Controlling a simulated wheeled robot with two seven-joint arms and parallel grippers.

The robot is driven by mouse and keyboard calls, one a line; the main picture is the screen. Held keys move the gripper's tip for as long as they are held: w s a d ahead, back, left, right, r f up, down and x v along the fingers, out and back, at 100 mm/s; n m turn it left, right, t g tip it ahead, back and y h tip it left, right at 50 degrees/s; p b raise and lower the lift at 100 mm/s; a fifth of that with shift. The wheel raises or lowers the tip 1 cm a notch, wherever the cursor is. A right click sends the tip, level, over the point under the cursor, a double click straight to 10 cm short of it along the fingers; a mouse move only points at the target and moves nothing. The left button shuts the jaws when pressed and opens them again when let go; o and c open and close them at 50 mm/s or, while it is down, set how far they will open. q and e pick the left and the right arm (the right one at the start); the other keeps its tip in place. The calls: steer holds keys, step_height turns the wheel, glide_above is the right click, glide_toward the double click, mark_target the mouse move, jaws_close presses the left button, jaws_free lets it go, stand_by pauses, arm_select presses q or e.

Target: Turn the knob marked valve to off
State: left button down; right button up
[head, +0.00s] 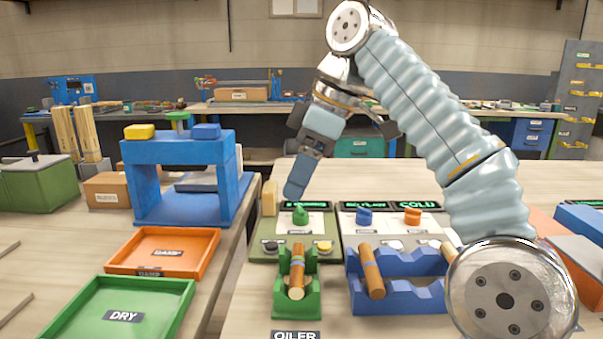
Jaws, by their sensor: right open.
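Two control panels stand on the right bench. The left panel has a green knob (301,215) under a small lit display. The right panel has a blue knob (364,217) and an orange knob (413,216), under lit displays; the rightmost display (418,205) reads COLD. The small labels by the knobs are too small to read, so I cannot tell which is marked valve. My right gripper (295,188) is open and points down, above and slightly behind the green knob, apart from it. My left gripper is not in view.
A green cradle (283,300) and a blue cradle (405,300) with turned wood pieces stand in front of the panels. Black and yellow buttons flank the green knob's front. A blue press frame (142,190), an orange tray (200,262) and a green DRY tray (175,305) are left.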

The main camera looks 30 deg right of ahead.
steer(key=m+t+h, duration=0.1)
steer(key=m+h, duration=0.5)
steer(key=m, duration=1)
glide_toward(301, 209)
steer(key=b+x, duration=0.1)
steer(key=x, duration=0.8)
steer(key=shift+f, duration=0.35)
steer(key=c, duration=1)
steer(key=shift+c, duration=0.2)
